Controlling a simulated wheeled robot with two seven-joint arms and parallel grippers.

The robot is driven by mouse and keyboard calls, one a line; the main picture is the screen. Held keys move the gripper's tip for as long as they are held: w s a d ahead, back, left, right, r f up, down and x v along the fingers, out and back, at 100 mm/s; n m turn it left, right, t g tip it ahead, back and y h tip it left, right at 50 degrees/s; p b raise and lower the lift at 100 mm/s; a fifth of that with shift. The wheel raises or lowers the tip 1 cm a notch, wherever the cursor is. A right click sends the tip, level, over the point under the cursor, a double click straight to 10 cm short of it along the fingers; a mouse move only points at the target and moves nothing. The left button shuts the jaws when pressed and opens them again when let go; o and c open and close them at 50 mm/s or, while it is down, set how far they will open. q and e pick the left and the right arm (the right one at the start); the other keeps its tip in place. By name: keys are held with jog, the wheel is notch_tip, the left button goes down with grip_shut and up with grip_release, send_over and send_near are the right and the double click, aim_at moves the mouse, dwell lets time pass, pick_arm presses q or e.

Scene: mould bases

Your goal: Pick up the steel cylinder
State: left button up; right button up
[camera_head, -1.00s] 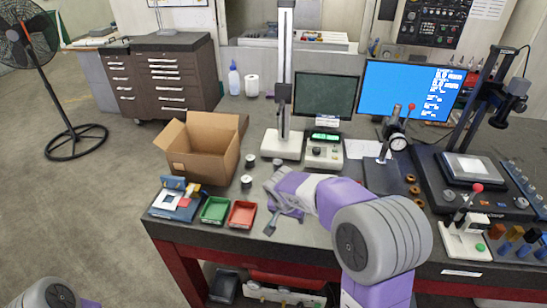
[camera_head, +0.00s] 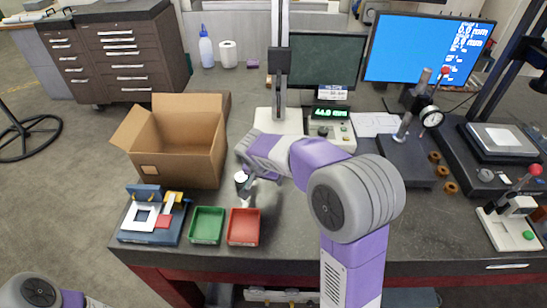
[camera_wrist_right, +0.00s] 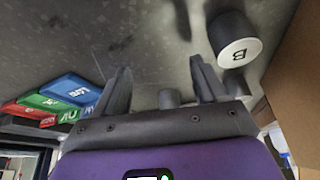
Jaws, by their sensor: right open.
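A small steel cylinder (camera_head: 241,177) with a pale top stands on the dark table, in front of the cardboard box. My right gripper (camera_head: 260,188) is low over the table at its right side, open, with a finger close to it. In the right wrist view, a dark cylinder with a white top marked B (camera_wrist_right: 239,52) stands outside the right finger. A smaller grey cylindrical shape (camera_wrist_right: 168,98) shows between the open fingers of my right gripper (camera_wrist_right: 160,80), partly hidden by the gripper body. I cannot tell whether anything touches. My left gripper is out of view.
An open cardboard box (camera_head: 180,150) stands behind the cylinder. A green tray (camera_head: 207,226), a red tray (camera_head: 244,227) and a blue fixture (camera_head: 150,222) lie at the front edge. A height gauge (camera_head: 280,115) and readout (camera_head: 330,128) stand behind my right arm.

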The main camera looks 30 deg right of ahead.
jog(key=w+d, duration=0.5)
jog(key=shift+w+d, duration=0.15)
jog(key=shift+d, duration=0.1)
jog(key=w+d, duration=0.3)
jog(key=shift+w+d+p, duration=0.1)
jog(key=shift+w+p, duration=0.05)
jog(key=shift+p, duration=0.2)
jog(key=shift+f, duration=0.6)
jog(key=shift+w+r, duration=0.1)
grip_shut()
